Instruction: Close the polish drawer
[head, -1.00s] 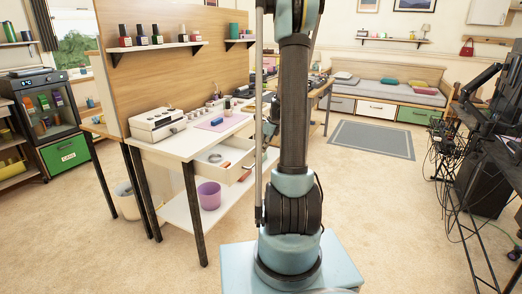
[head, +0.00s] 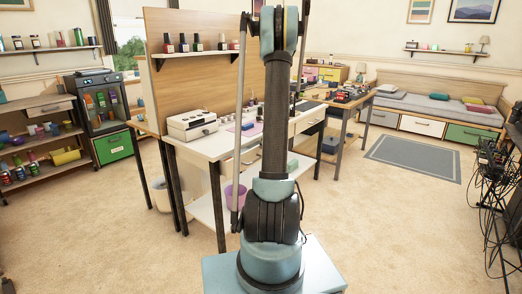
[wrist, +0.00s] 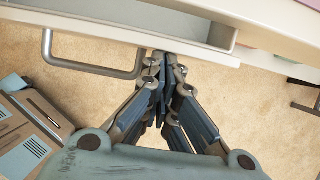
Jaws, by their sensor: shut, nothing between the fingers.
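In the wrist view a pale drawer (wrist: 120,20) crosses the top, with its hollow inside partly showing, so it stands at least a little open. Its grey metal bar handle (wrist: 95,68) is left of my gripper. My gripper (wrist: 168,58) is shut and empty, with its fingertips at the drawer's front edge, right of the handle. I cannot tell whether they touch. In the head view the white desk (head: 205,147) stands behind my arm, which hides most of the drawer and my gripper.
A white box-like device (head: 192,126) sits on the desk. A purple bin (head: 234,191) is on its lower shelf. A shelf unit (head: 45,150) and a green-drawered cabinet (head: 112,148) stand left. Carpet is open in front; a grey rug (head: 415,158) lies right.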

